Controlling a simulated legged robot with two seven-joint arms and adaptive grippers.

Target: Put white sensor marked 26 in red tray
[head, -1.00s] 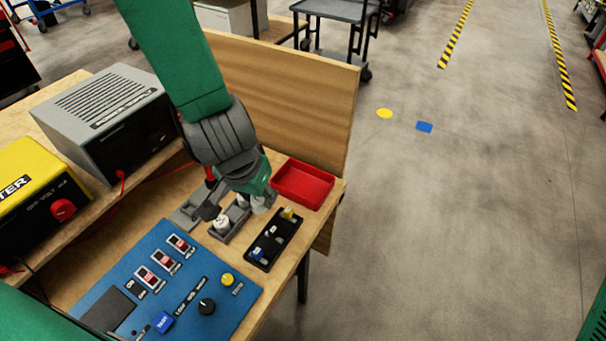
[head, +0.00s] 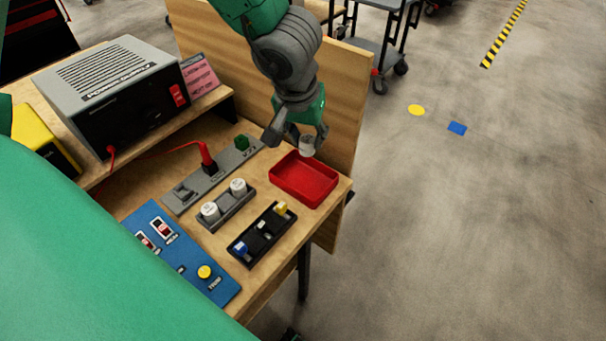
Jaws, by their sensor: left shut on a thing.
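My left gripper (head: 300,138) is shut on a white cylindrical sensor (head: 307,146). It holds the sensor above the back part of the red tray (head: 285,188). The marking on the held sensor cannot be read. The red tray looks empty and lies near the right end of the bench. Two other white sensors, a near one (head: 209,210) and a far one (head: 238,187), stand upright in a grey holder (head: 228,210) left of the tray. My right gripper is not in view.
A black tray (head: 241,257) with small coloured parts lies in front of the red tray. A blue control panel (head: 215,289) is at front left. A grey strip with a red plug (head: 207,156) lies behind the holder. A wooden board (head: 345,100) rises behind the red tray.

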